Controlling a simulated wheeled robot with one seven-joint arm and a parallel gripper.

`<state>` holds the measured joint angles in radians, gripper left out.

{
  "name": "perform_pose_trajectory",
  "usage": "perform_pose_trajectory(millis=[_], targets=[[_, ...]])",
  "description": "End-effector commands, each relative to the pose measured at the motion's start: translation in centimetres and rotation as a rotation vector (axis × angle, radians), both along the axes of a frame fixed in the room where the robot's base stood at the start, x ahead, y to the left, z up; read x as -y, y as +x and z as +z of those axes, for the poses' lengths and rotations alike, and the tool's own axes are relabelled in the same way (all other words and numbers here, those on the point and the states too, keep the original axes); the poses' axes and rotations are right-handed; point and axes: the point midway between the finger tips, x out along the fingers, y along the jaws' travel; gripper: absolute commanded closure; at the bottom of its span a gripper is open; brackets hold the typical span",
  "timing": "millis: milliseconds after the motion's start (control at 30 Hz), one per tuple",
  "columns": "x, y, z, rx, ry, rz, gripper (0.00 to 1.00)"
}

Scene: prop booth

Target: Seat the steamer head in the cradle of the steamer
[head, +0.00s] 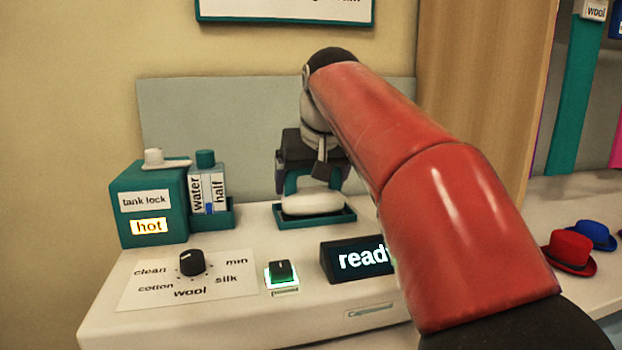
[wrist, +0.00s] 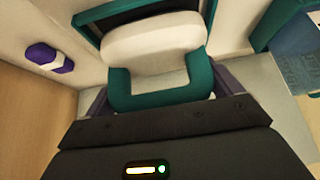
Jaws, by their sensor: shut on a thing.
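The steamer head (head: 312,204) is a white rounded piece with a teal looped handle (wrist: 160,101). My gripper (head: 310,182) points down and is shut on that handle, with one dark finger on each side in the wrist view (wrist: 160,92). The cradle (head: 336,216) is a shallow teal tray on the white steamer (head: 235,315). The white head is low over the tray, roughly level. In the wrist view the cradle's edge (wrist: 96,13) shows beyond the head. I cannot tell whether the head touches the tray floor.
Left of the cradle stand a water bottle (head: 207,182) and a teal tank box (head: 148,222) marked "tank lock" and "hot". In front are a dial (head: 192,262), a green-lit switch (head: 281,271) and a "ready" display (head: 355,260). Red (head: 570,250) and blue hats (head: 591,235) lie right.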

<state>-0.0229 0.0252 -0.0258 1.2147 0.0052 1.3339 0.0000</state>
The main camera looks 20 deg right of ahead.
Motion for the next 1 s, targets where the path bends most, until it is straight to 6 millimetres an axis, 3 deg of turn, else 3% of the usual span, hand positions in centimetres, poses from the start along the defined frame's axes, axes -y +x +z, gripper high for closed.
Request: perform_pose_trajectory(millis=[1000], targets=[[0.0,0.0,-1.1,0.003,0.0,0.0,0.57]])
